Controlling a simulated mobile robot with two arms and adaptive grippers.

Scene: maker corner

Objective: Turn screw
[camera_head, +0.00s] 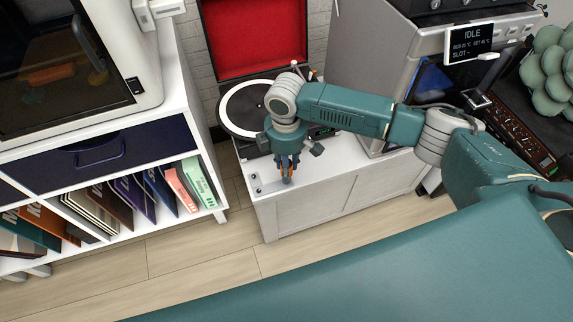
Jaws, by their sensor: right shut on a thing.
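My right gripper (287,178) points straight down at the front of the white cabinet's top (262,206), just in front of the record player. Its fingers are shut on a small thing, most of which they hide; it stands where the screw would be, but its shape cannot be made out. A light flat plate with small dark marks (257,186) lies on the cabinet top just left of the fingertips. My left gripper is not in view.
A record player (243,119) with an open red lid (255,38) stands behind the gripper. A grey machine (365,45) with an "IDLE" display (471,41) stands at right. A white shelf (203,150) with record sleeves stands at left. Wooden floor lies between.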

